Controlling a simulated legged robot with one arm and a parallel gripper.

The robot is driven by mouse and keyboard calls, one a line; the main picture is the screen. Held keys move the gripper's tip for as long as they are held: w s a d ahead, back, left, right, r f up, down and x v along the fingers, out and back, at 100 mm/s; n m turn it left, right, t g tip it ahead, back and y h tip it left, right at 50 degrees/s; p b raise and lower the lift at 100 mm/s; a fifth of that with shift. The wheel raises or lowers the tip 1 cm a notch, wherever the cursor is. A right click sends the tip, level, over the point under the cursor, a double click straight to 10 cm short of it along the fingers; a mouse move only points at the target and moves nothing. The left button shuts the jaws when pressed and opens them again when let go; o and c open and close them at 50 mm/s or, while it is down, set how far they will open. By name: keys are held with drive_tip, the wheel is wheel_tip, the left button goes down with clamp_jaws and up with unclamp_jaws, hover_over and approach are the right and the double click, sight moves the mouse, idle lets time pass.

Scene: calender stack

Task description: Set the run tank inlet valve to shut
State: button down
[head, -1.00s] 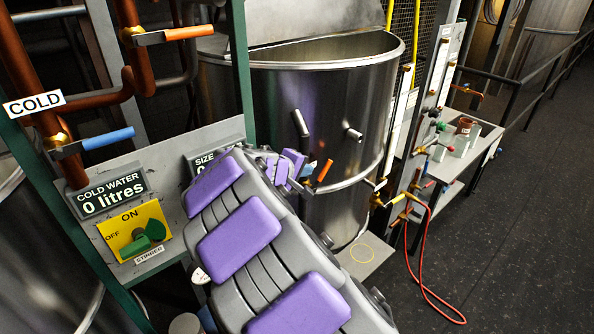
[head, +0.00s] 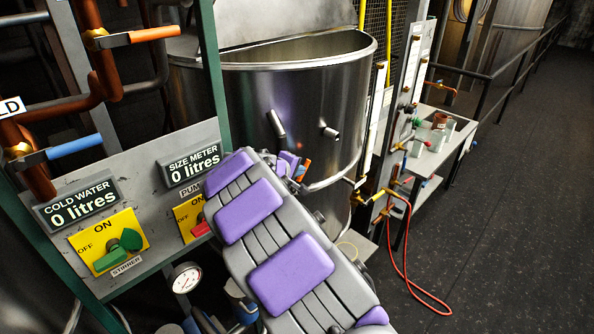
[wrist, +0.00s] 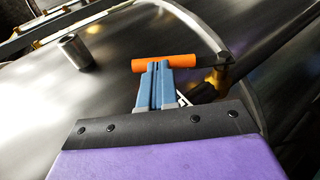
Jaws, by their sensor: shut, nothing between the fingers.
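An orange lever handle (wrist: 195,61), with a brass fitting (wrist: 218,78) at its right end, lies across the tips of my gripper in the wrist view. No label on it is readable, so I cannot tell if it is the run tank inlet valve. My gripper (wrist: 158,70) has its blue fingers closed together with nothing between them. The fingertips are at the handle's left part, touching or very near it. In the head view the orange handle (head: 304,169) shows beyond my arm, in front of the steel tank (head: 300,110). My arm hides most of the gripper there.
A grey panel (head: 150,170) with stirrer and pump switches stands at left. Above it are copper pipes with a blue lever (head: 74,146) and another orange lever (head: 154,35). A red hose (head: 407,265) hangs at right by a bench. The dark floor at right is clear.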

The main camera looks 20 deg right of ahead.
sight(306, 166)
drive_tip(key=shift+r+p, duration=0.1)
drive_tip(key=shift+p, duration=0.2)
drive_tip(key=d+y+p, duration=0.1)
drive_tip(key=p, duration=0.3)
drive_tip(key=w+d+g+y+p, duration=0.1)
drive_tip(key=y+p, duration=0.1)
drive_tip(key=p, duration=0.2)
drive_tip(key=d+g+y+p, duration=0.1)
drive_tip(key=p, duration=0.3)
drive_tip(key=shift+w+d+f+m, duration=0.2)
drive_tip(key=shift+f+m, duration=0.1)
drive_tip(key=shift+f, duration=0.1)
drive_tip(key=shift+d+f+y+p, duration=0.35)
drive_tip(key=shift+y+p, duration=0.35)
drive_tip(key=shift+p, duration=0.35)
drive_tip(key=d+f, duration=0.1)
drive_tip(key=w+d+f, duration=0.1)
drive_tip(key=f, duration=0.1)
drive_tip(key=shift+d+f, duration=0.25)
drive_tip(key=shift+s+f, duration=0.1)
